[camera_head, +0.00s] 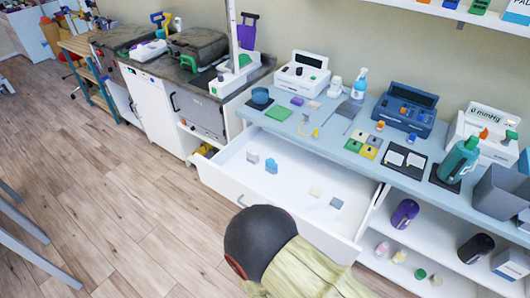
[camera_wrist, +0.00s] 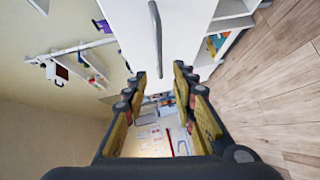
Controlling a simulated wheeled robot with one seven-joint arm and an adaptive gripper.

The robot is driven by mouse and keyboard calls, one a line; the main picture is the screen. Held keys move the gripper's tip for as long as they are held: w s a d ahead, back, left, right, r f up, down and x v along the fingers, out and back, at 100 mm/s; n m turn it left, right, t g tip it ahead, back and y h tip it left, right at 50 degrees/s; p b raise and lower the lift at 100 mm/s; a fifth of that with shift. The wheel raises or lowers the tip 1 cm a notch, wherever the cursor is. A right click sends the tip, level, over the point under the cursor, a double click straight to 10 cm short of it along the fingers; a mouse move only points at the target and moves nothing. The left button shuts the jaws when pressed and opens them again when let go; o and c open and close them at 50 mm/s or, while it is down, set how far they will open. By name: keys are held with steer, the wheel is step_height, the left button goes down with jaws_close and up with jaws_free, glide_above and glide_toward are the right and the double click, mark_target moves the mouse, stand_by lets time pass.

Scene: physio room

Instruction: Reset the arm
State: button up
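My arm (camera_head: 285,255) shows at the bottom of the head view, with a dark rounded joint and a pale yellow-green link. My gripper is outside the head view. In the wrist view my gripper (camera_wrist: 160,84) has its two yellow-and-dark fingers apart. I see nothing held between them, only distant background. A white cabinet front with a dark bar handle (camera_wrist: 157,38) lies beyond the fingertips; the distance is hard to tell.
A white drawer (camera_head: 228,177) stands pulled out below the blue-grey counter (camera_head: 285,122), with several small blocks inside. Devices and bottles crowd the counter. Open shelves (camera_head: 430,262) hold bottles at the right.

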steer(key=w+a+r+m+g, duration=0.1)
steer(key=w+r+m+g, duration=0.2)
steer(key=w+r+m, duration=0.5)
steer(key=d+r+m+g, duration=0.3)
steer(key=d+r, duration=0.1)
steer(key=r, duration=0.6)
steer(key=s+d+r+m+g+h, duration=0.1)
steer(key=s+d+r+m+g, duration=0.1)
steer(key=s+d+r, duration=0.5)
steer(key=s+d+r+m+g+h, duration=0.1)
steer(key=s+d+r+m, duration=0.4)
steer(key=s, duration=0.9)
steer(key=d+r+g, duration=0.1)
steer(key=d+r, duration=0.1)
steer(key=d, duration=0.1)
steer(key=shift+d+g+h, duration=0.3)
steer(key=shift+d+h, duration=0.05)
steer(key=shift+h, duration=0.05)
